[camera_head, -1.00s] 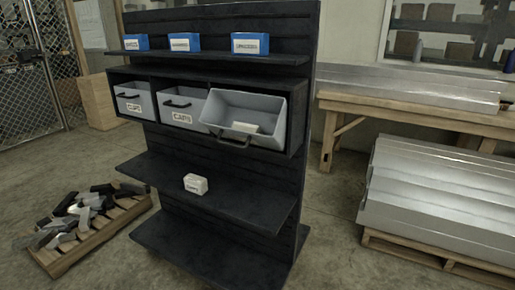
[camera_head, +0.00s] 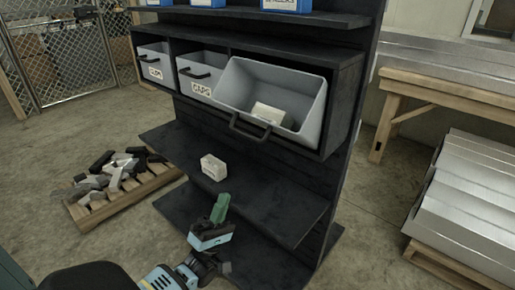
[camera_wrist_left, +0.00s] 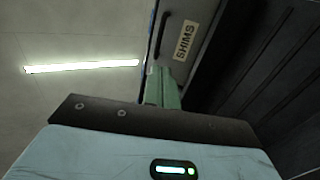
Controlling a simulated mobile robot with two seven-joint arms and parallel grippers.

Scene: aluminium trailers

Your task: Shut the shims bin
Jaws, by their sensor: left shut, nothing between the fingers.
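The shims bin (camera_head: 228,104) is the grey right-hand bin of the row. It is tipped forward and open, with a pale block (camera_head: 268,112) inside and a black handle at its front edge. Its front face shows the SHIMS label (camera_wrist_left: 187,40) in the left wrist view, where its handle also shows. My left gripper (camera_head: 220,207) has green fingers, shut and empty, below the bin and in front of the lower shelf. The fingers (camera_wrist_left: 161,86) also show in the wrist view, apart from the bin as far as I can tell. My right gripper is not in view.
Two closed grey bins, the left bin (camera_head: 155,62) and the CAPS bin (camera_head: 199,78), sit beside it. A white box (camera_head: 213,167) stands on the shelf (camera_head: 270,196) below. A pallet of scrap (camera_head: 120,190) lies left; a wooden bench (camera_head: 450,88) and metal stock (camera_head: 470,195) are right.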

